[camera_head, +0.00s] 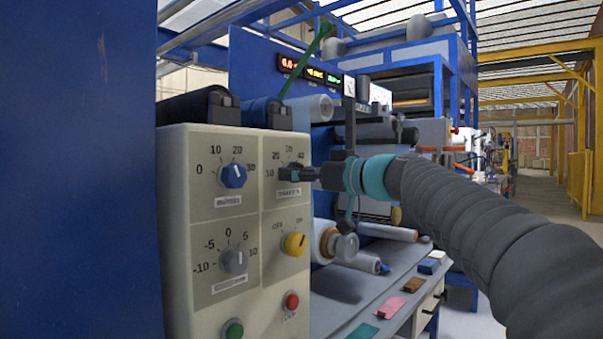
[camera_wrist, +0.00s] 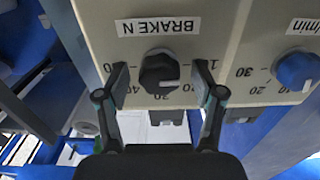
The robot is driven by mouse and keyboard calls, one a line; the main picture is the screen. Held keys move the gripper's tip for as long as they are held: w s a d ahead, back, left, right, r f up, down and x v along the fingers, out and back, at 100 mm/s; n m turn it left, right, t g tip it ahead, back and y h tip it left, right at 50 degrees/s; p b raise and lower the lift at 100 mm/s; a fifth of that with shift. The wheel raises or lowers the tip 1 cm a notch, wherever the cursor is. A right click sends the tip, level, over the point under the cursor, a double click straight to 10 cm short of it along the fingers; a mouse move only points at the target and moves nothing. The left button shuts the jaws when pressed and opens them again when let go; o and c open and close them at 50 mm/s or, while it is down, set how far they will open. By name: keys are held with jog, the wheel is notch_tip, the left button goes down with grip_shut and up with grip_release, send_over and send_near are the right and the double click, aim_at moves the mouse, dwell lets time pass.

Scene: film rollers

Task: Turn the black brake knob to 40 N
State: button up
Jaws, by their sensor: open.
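My gripper (camera_wrist: 161,84) is open, with one finger on each side of the knob. In the head view my gripper (camera_head: 298,174) reaches the panel from the right and mostly hides the knob.
On the panel, a blue knob (camera_head: 232,175) is left, a grey knob (camera_head: 234,261) lower left, and a yellow knob (camera_head: 294,243) just below. Green (camera_head: 233,329) and red (camera_head: 291,301) buttons are at the bottom. Film rollers (camera_head: 375,133) stand behind my gripper.

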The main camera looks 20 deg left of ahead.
jog(key=c, duration=1.1)
jog(key=shift+c, duration=0.2)
jog(key=shift+m, duration=0.3)
jog(key=shift+s+r+m+p, duration=0.1)
jog(key=shift+m+p, duration=1.85)
jog(key=shift+m, duration=4.6)
jog(key=shift+r+m+p, duration=0.1)
jog(key=shift+m+p, duration=1.85)
jog(key=shift+m, duration=4.6)
jog(key=shift+f, duration=0.1)
